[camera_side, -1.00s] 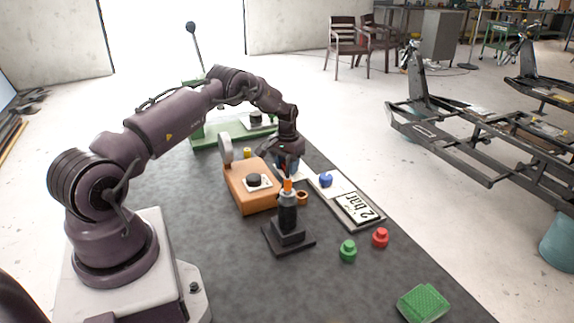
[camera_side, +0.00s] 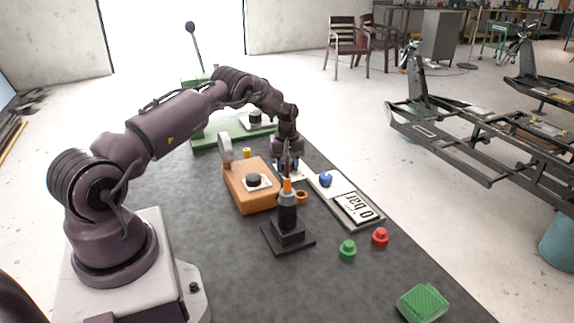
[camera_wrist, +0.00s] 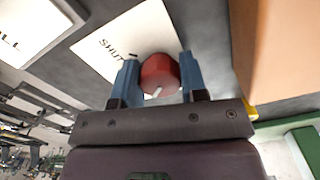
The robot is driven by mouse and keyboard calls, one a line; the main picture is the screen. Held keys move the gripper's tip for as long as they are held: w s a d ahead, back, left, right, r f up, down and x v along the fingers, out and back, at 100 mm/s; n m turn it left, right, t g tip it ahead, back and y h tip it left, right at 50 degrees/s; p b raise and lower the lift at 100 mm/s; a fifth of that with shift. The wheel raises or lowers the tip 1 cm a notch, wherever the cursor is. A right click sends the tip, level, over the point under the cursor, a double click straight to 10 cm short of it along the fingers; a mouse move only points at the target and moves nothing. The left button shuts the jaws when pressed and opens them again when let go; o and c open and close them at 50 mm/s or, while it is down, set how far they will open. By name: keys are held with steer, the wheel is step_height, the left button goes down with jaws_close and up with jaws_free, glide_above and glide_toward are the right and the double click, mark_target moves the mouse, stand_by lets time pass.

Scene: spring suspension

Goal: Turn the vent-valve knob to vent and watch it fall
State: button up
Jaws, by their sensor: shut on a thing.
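The red vent-valve knob (camera_wrist: 159,72) stands on a white plate (camera_wrist: 112,46) marked "SHUT" in the wrist view. It has a white pointer mark. My gripper (camera_wrist: 158,60) has one blue finger on each side of the knob and is shut on it. In the side view my gripper (camera_side: 286,166) points down behind the strut and largely hides the knob. The strut (camera_side: 287,212) stands upright, black with an orange part, on a square black base. The pressure sign (camera_side: 357,207) reads "0 bar".
A blue knob (camera_side: 326,180) sits on a white plate beside the sign. An orange box (camera_side: 243,190) with a black dial stands left of the strut. Green (camera_side: 347,251) and red (camera_side: 380,237) buttons and a green block (camera_side: 423,303) lie toward the front right.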

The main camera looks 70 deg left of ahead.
steer(key=shift+r+n, duration=0.1)
steer(key=shift+n, duration=0.2)
steer(key=o, duration=0.9)
step_height(320, 180, up, 13)
steer(key=shift+f, duration=0.1)
stand_by(0.4)
